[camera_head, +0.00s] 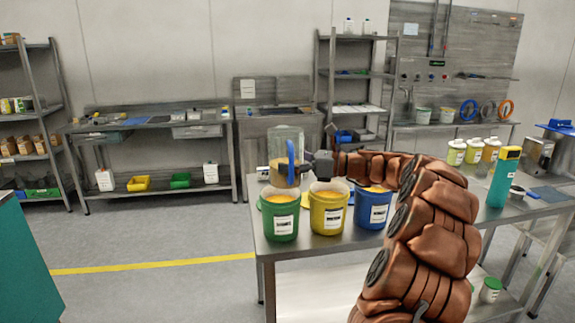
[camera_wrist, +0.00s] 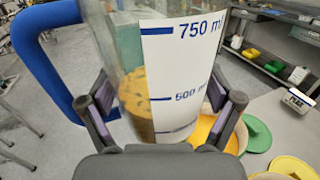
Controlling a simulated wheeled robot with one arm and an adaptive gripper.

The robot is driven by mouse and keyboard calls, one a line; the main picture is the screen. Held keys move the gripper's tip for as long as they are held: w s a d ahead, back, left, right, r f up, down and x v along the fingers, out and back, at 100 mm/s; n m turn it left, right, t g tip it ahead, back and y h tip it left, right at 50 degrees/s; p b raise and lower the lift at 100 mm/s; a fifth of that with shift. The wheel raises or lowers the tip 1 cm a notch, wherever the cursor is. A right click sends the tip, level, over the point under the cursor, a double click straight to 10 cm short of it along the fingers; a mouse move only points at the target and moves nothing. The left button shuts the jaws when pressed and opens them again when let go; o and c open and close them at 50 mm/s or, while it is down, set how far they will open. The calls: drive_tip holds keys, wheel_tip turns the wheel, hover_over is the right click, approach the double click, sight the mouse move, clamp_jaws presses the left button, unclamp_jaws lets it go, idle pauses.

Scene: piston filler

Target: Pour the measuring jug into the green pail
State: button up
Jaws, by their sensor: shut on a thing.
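A clear measuring jug (camera_head: 286,142) with a blue handle (camera_head: 291,163) is in my gripper (camera_head: 308,162), above the green pail (camera_head: 279,222) at the front left of the steel table. The jug looks nearly upright in the head view, with yellow-orange contents in its lower part. In the wrist view the jug (camera_wrist: 185,65) shows blue marks at 750 and 500 ml, and its contents have a sloping edge. My gripper's two fingers (camera_wrist: 163,100) close on its sides. The green pail holds orange-yellow contents and carries a white label. No stream shows.
A yellow pail (camera_head: 328,212) and a blue pail (camera_head: 372,210) stand right of the green pail, both with orange-yellow contents. A teal bottle (camera_head: 503,178) and several lidded tubs (camera_head: 456,153) stand further right. A yellow floor line (camera_head: 150,264) crosses clear floor at left.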

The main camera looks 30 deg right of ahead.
drive_tip(key=shift+s+f+m+g+h+p, duration=0.2)
drive_tip(key=shift+f+m+g+p, duration=0.25)
drive_tip(key=shift+f+m+p, duration=0.6)
drive_tip(key=shift+s+f+m+g+h+p, duration=0.1)
drive_tip(key=shift+f+m+g+h+p, duration=0.3)
drive_tip(key=shift+f+m+p, duration=0.55)
drive_tip(key=shift+w+d+f+m+g+p, duration=0.15)
drive_tip(key=shift+f+m+g+p, duration=0.3)
drive_tip(key=shift+f+m+p, duration=0.55)
drive_tip(key=shift+w+a+f+m+g+p, duration=0.15)
drive_tip(key=shift+f+m+g+p, duration=0.4)
drive_tip(key=shift+p, duration=0.6)
drive_tip(key=shift+w+d+r+m+g+p, duration=0.15)
drive_tip(key=shift+w+m+g+p, duration=0.15)
drive_tip(key=shift+m+p, duration=0.55)
drive_tip(key=shift+w+d+r+m+g+p, duration=0.15)
drive_tip(key=shift+w+m+g+p, duration=0.15)
drive_tip(key=shift+p, duration=1.05)
drive_tip(key=shift+w+r+m+g+p, duration=0.1)
drive_tip(key=shift+m+g+p, duration=0.45)
drive_tip(key=shift+p, duration=2.8)
